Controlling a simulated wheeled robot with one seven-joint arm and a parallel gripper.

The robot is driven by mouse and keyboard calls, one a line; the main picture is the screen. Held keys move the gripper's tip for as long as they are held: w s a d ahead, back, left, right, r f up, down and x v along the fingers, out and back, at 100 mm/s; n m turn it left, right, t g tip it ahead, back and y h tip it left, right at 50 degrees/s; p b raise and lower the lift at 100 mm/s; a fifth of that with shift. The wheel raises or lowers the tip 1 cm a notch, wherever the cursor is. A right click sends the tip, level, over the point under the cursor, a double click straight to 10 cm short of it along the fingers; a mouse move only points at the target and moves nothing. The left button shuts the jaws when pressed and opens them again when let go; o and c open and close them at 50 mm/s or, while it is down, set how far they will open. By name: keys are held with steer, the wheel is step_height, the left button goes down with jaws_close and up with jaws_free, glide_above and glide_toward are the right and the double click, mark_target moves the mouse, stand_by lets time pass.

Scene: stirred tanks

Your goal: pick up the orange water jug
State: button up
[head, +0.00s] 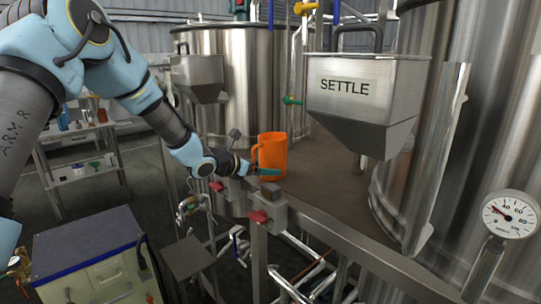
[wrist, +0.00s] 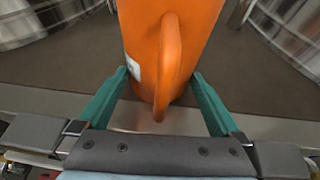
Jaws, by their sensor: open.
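The orange water jug (head: 274,152) stands upright on the brown platform between the steel tanks in the head view. Its handle is on the left side, toward my gripper. In the wrist view the jug (wrist: 205,25) fills the upper middle, with its handle (wrist: 168,65) pointing at the camera. My gripper (head: 262,171) is at the jug's near lower side. In the wrist view the two green fingers (wrist: 158,75) are open, one on each side of the handle and the near part of the jug. Whether either finger touches the jug cannot be told.
A steel hopper labelled SETTLE (head: 365,100) hangs right of the jug. Large tanks (head: 237,75) stand behind and to the right. A pressure gauge (head: 511,214) is at the lower right. Clamps with red parts (head: 262,213) sit along the platform's front edge. Platform right of the jug is clear.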

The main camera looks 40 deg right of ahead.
steer(key=shift+x, duration=1.1)
steer(key=shift+r, duration=0.1)
steer(key=c, duration=1.1)
steer(key=shift+o, duration=0.2)
